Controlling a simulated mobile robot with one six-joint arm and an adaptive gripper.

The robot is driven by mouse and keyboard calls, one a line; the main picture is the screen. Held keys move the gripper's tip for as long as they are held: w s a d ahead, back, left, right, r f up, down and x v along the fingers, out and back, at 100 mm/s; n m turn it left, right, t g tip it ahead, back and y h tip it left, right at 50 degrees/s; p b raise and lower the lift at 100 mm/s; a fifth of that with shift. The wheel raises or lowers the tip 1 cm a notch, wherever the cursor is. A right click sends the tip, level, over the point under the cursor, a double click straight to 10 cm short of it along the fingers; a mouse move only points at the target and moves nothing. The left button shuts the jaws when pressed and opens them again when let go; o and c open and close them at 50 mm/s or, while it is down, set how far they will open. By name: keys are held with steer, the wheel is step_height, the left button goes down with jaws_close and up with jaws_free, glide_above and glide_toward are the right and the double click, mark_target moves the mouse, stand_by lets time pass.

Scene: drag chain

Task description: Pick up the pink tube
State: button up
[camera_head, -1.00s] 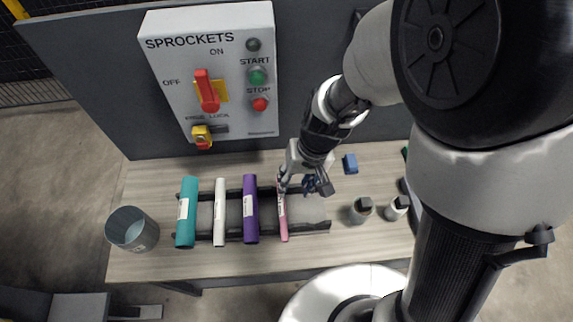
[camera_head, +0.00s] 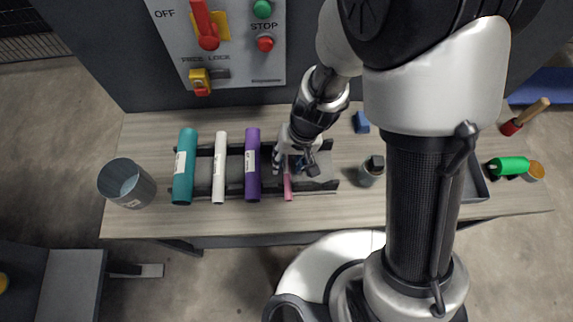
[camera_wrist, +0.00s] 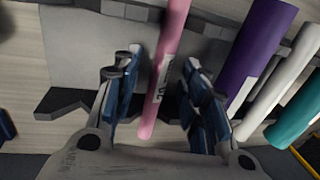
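The pink tube (camera_head: 288,184) lies on the rack (camera_head: 321,185) at the right end of the tube row. In the wrist view the pink tube (camera_wrist: 165,75) runs between the two blue-padded fingers of my gripper (camera_wrist: 158,95), with a label on its side. Gaps show between the tube and both fingers, so the gripper is open around it and not visibly touching. In the head view my gripper (camera_head: 294,163) is over the tube and hides its upper part.
A purple tube (camera_head: 252,165), a white tube (camera_head: 219,168) and a teal tube (camera_head: 184,167) lie left of the pink tube. A grey bin (camera_head: 127,184) stands at the far left. A small blue block (camera_head: 361,122) and a grey container (camera_head: 371,172) are on the right.

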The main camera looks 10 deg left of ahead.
steer(key=shift+c, duration=0.6)
jaws_close()
